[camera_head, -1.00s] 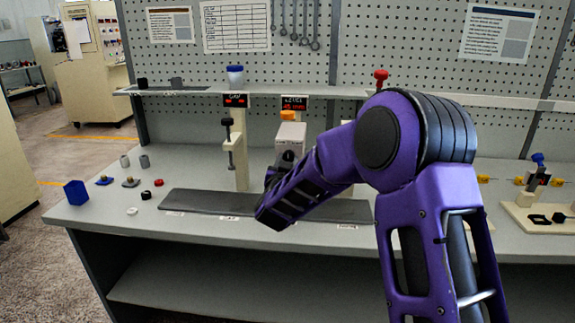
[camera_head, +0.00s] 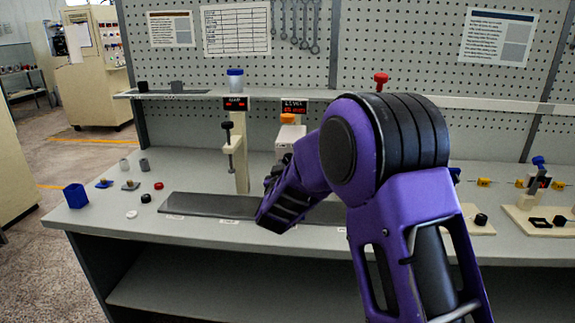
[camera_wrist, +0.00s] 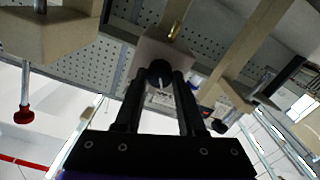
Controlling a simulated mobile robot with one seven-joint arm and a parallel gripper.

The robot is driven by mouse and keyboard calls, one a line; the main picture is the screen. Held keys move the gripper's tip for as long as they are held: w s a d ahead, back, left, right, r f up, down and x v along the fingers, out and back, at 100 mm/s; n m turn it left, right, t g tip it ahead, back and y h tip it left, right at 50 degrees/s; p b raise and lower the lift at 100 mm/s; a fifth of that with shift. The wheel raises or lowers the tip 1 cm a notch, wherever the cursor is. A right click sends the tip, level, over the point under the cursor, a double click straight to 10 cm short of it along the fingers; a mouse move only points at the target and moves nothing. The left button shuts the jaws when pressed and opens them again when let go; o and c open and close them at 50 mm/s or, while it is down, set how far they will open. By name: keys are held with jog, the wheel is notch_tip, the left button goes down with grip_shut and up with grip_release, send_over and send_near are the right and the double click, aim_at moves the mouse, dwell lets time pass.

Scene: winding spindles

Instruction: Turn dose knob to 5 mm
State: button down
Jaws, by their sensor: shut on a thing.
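The dose knob (camera_wrist: 159,73) is a round black knob with a white pointer line, on the face of a pale box (camera_wrist: 172,52) in the wrist view. My gripper (camera_wrist: 160,84) has its two dark fingers on either side of the knob, shut on it. In the head view the pale box (camera_head: 291,138) with an orange cap (camera_head: 287,118) stands behind my gripper, and my arm hides the knob and the fingertips. A LEVEL display (camera_head: 294,107) with red digits, too small to read surely, sits above the box.
A clamp stand (camera_head: 241,150) with a second display (camera_head: 236,103) stands just left of the box. A dark mat (camera_head: 215,205) lies in front. Small parts and a blue bin (camera_head: 76,195) are at the left. A shelf (camera_head: 200,93) runs behind.

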jog(key=shift+f, duration=0.1)
jog(key=c, duration=0.5)
grip_release()
jog(key=s, duration=1.7)
jog(key=shift+s+a, duration=0.2)
jog(key=shift+a, duration=0.05)
jog(key=shift+w, duration=0.1)
